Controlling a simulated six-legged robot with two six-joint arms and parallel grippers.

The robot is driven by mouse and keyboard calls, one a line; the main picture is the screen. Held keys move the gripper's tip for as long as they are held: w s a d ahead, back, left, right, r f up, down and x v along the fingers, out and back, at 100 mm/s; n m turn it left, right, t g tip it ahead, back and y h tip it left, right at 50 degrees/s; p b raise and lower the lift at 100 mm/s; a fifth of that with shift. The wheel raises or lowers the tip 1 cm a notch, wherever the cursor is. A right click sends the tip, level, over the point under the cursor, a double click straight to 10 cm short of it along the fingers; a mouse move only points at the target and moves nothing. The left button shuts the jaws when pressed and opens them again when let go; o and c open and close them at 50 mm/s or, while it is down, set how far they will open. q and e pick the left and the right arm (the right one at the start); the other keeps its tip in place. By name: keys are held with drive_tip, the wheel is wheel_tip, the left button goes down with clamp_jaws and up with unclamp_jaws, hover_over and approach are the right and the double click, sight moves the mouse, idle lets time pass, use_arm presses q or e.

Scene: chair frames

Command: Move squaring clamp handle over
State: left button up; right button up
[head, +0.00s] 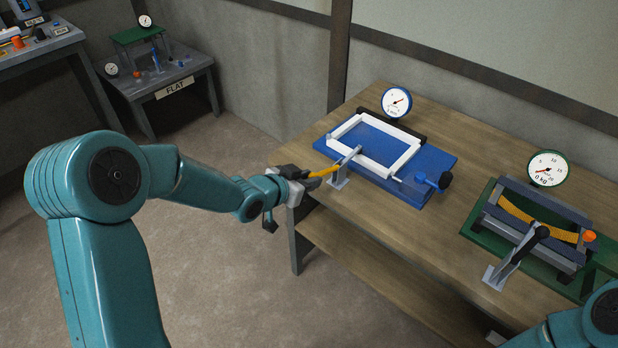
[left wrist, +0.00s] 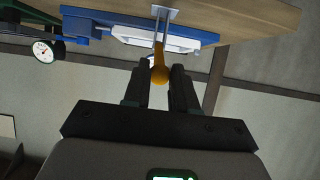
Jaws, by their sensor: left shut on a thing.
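The squaring clamp's yellow-orange handle (head: 325,171) reaches out from a grey metal bracket (head: 340,183) at the front left edge of the blue fixture (head: 432,173). A white rectangular frame (head: 376,163) lies on that fixture. My left gripper (head: 312,175) is shut on the outer end of the handle, at the table's left edge. In the left wrist view the rounded handle end (left wrist: 159,72) sits between my two dark fingers (left wrist: 160,85). The fingers hide part of the handle in the head view. Only part of my right arm shows at the lower right; its gripper is out of view.
A round dial (head: 396,102) stands behind the blue fixture. A green fixture (head: 480,218) with a black-handled lever (head: 529,244), a curved yellow strip (head: 540,222) and a dial (head: 547,168) stands to the right. Bare wooden tabletop (head: 425,230) lies between the fixtures.

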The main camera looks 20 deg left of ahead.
use_arm(q)
drive_tip(key=shift+s+a+f+b, duration=0.1)
drive_tip(key=shift+s+f+b, duration=0.2)
drive_tip(key=shift+f+b, duration=0.55)
drive_tip(key=shift+r, duration=0.1)
drive_tip(key=o, duration=0.9)
drive_tip(key=shift+r, duration=0.1)
drive_tip(key=p+v, duration=0.2)
drive_tip(key=v, duration=1.4)
